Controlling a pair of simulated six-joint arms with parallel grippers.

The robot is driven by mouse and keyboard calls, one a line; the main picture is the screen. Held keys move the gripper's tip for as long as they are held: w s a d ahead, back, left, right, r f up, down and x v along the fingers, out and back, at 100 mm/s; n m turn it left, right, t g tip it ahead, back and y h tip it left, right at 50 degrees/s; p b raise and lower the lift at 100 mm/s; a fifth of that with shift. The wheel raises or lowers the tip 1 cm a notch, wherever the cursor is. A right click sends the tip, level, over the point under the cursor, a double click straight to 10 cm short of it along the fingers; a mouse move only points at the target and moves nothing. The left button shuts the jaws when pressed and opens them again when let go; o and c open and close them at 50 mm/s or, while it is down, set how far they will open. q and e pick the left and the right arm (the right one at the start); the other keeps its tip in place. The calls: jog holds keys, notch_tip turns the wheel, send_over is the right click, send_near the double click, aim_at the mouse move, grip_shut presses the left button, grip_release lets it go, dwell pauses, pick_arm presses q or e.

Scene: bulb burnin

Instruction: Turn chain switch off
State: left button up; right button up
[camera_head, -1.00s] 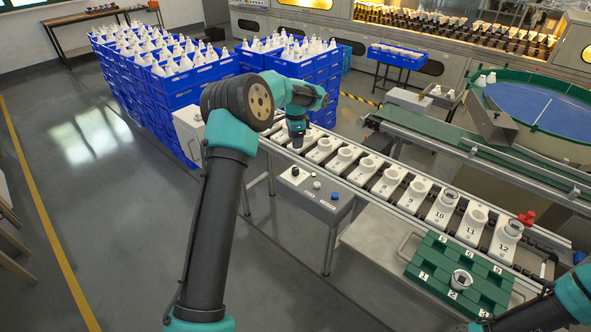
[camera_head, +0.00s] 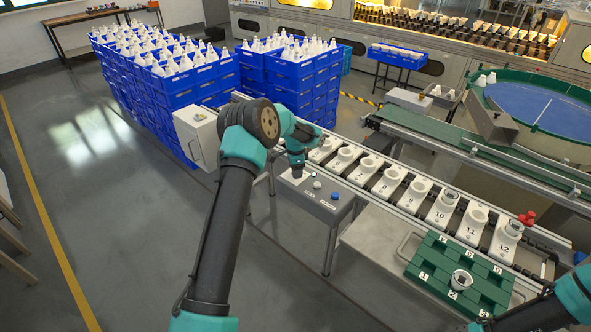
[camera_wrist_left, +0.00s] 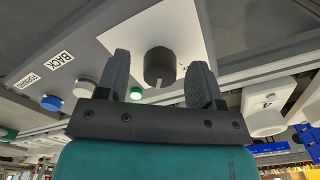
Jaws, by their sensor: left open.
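A dark round knob (camera_wrist_left: 160,66) with a pale pointer mark sits on the grey control panel. In the left wrist view it shows between the two fingers of my left gripper (camera_wrist_left: 159,76), which is open. A lit green lamp (camera_wrist_left: 136,94) is next to the knob. In the head view my left gripper (camera_head: 297,171) is above the left end of the control panel (camera_head: 325,207) and hides the knob. Whether the fingers touch the knob cannot be told. My right arm enters at the lower right, and its finger state is unclear.
The panel has a white button (camera_wrist_left: 82,88) and a blue button (camera_wrist_left: 51,102), with labels beside them. Behind it runs a conveyor with numbered white sockets (camera_head: 387,183). A green tray (camera_head: 445,255) stands at the right. Blue crates (camera_head: 190,88) are stacked behind.

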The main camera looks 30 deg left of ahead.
pick_arm(q)
jog(key=shift+c, duration=0.4)
jog(key=c, duration=0.8)
jog(key=shift+c, duration=0.2)
jog(key=shift+n, duration=0.4)
jog(key=n, duration=1.3)
jog(key=o, duration=0.9)
